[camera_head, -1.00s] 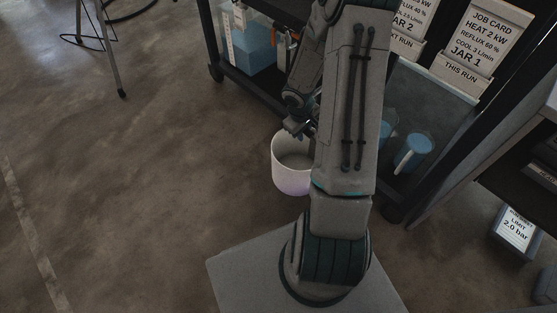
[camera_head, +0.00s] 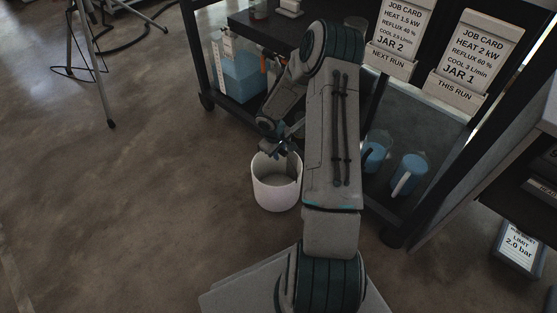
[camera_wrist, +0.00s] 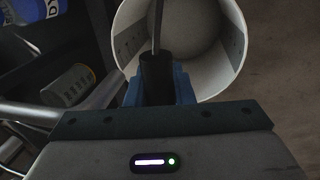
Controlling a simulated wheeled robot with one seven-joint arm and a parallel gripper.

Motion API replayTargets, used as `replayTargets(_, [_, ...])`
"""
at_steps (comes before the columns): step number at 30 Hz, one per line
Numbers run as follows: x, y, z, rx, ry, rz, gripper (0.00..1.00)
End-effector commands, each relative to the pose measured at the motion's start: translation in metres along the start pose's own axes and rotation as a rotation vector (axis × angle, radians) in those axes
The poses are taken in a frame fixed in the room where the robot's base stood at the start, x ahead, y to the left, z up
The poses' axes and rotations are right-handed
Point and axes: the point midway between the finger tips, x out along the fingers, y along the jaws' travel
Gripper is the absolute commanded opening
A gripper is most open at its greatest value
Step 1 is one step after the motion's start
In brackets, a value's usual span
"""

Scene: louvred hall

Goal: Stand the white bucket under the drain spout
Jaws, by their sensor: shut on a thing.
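The white bucket (camera_head: 276,195) is upright in the head view, beside the dark cart and close to its lower shelf. My gripper (camera_head: 282,150) is at the bucket's top rim and shut on part of it. In the wrist view, my gripper (camera_wrist: 157,75) closes around a thin upright strip at the bucket; I cannot tell whether this is the rim or a handle. The open mouth and pale inside of the bucket (camera_wrist: 222,75) show behind the jaws. I cannot tell whether it touches the floor. I cannot make out the drain spout for certain.
The cart's lower shelf holds a blue container (camera_head: 243,78) and blue jugs (camera_head: 408,174). Job cards (camera_head: 472,55) stand on the right. A tripod (camera_head: 92,60) stands at upper left. The floor (camera_head: 120,210) to the left is clear. Metal tubes (camera_wrist: 88,103) show in the wrist view.

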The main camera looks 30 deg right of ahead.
Motion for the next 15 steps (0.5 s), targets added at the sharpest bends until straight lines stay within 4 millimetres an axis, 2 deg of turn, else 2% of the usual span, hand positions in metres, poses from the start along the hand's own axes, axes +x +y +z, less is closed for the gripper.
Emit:
replayTargets(6, [0.035, -0.008, 0.001, 0.000, -0.001, -0.002, 0.00])
replayTargets(15, [0.036, -0.008, 0.000, -0.001, 0.000, 0.000, 0.00])
